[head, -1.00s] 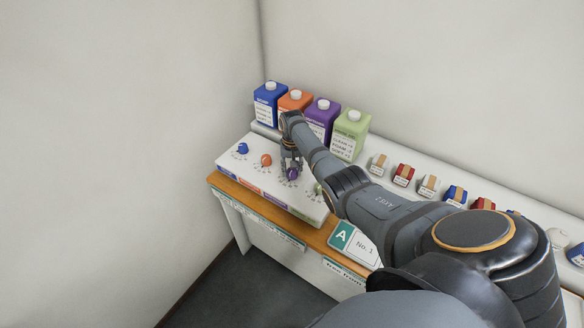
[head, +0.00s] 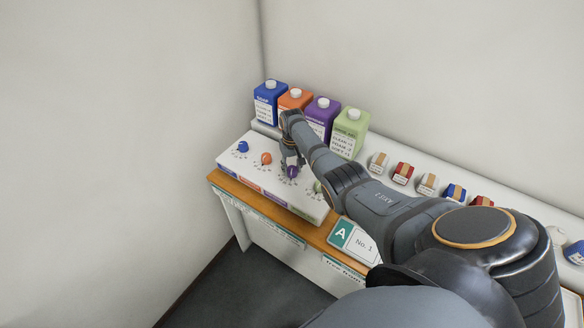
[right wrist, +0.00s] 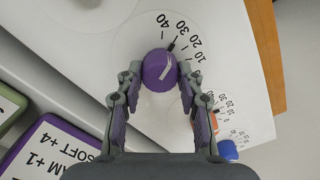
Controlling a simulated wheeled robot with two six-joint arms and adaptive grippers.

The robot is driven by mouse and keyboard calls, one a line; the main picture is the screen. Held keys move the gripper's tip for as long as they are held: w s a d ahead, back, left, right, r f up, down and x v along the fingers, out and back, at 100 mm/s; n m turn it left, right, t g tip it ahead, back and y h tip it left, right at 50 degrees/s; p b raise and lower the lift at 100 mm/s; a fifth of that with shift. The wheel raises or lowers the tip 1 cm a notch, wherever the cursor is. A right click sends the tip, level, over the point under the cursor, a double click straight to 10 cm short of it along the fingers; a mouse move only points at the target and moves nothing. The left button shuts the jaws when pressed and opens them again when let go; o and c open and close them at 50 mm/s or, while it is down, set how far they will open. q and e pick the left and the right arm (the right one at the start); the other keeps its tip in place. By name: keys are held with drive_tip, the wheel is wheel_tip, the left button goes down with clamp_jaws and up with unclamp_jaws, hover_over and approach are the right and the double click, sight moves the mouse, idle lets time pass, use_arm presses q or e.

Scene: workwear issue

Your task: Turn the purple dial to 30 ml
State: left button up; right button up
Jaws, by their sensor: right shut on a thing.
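The purple dial (head: 292,172) is on the sloped white panel (head: 232,160), third in the row of dials. In the right wrist view the purple dial (right wrist: 158,70) carries a white line and a dark pointer mark, which points close to the printed 30, slightly toward the 20 side. The printed scale (right wrist: 183,30) runs in an arc from 40 downward. My right gripper (head: 290,163) is shut on the purple dial, with a fingertip on either side of it; its fingers also show in the right wrist view (right wrist: 160,76). My left gripper is not in view.
A blue dial (head: 242,147) and an orange dial (head: 266,158) sit to the left on the panel; a green dial (head: 318,187) is partly hidden by my arm. Blue, orange, purple (head: 321,115) and green (head: 350,132) bottles stand behind. Several small boxes line the shelf at right.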

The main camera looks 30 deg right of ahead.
sight(292, 169)
drive_tip(key=o, duration=1.2)
drive_tip(key=shift+c, duration=0.2)
wheel_tip(292, 169, up, 12)
